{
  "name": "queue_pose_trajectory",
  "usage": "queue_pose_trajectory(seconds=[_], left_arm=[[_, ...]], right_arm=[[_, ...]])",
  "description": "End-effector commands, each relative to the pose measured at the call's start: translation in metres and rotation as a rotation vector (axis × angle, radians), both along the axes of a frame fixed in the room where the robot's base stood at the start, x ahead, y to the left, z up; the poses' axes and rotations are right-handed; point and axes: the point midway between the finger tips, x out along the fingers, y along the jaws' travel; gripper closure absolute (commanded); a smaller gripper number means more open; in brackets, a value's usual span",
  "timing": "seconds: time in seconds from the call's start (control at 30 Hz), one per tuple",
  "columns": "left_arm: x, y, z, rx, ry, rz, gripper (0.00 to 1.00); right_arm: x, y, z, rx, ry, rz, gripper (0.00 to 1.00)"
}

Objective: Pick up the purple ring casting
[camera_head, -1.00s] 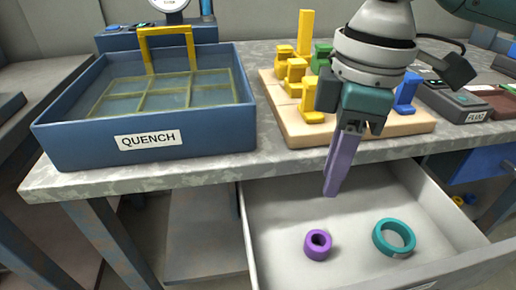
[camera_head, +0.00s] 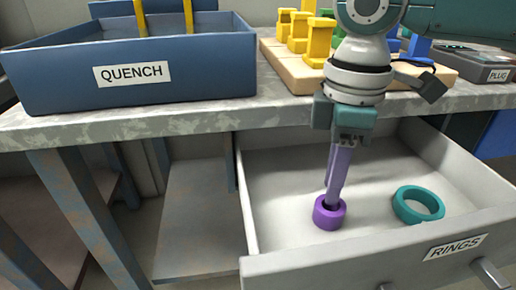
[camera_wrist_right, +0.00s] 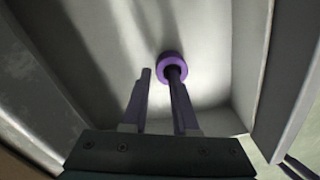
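The purple ring casting (camera_head: 329,219) lies on the floor of the open drawer (camera_head: 284,180), towards its front left. In the right wrist view the ring (camera_wrist_right: 165,59) shows beyond the fingertips. My right gripper (camera_head: 331,198) points down into the drawer with its fingers at the ring. In the right wrist view its fingers (camera_wrist_right: 159,74) are apart. One fingertip overlaps the ring's hole and the other is outside the ring, to the left. I cannot tell how deep the one finger reaches. My left gripper is not in view.
A teal ring (camera_head: 418,205) lies right of the purple one. The drawer front, labelled RINGS (camera_head: 455,247), and its side walls surround the gripper. Above are the worktop (camera_head: 190,120), the blue QUENCH bin (camera_head: 210,75) and a wooden block (camera_head: 290,72) with coloured pieces.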

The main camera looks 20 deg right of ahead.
Motion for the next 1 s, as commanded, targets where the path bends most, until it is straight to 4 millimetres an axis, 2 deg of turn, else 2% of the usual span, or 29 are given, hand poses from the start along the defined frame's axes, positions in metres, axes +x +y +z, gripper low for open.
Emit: queue_pose_trajectory(seconds=[0.03,0.1,0.37,0.6,1.0], left_arm=[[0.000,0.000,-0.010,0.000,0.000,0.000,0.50],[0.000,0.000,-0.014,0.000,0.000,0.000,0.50],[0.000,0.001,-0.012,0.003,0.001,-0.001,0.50],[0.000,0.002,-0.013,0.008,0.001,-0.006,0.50],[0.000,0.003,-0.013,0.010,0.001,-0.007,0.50]], right_arm=[[-0.001,0.000,-0.015,-0.001,0.001,-0.001,0.73],[-0.001,0.000,-0.023,-0.002,0.001,-0.001,0.73],[0.000,0.000,-0.024,-0.001,-0.001,0.000,0.74],[0.000,0.000,-0.024,-0.001,-0.001,0.000,1.00],[0.000,0.000,-0.024,-0.001,-0.001,0.000,1.00]])
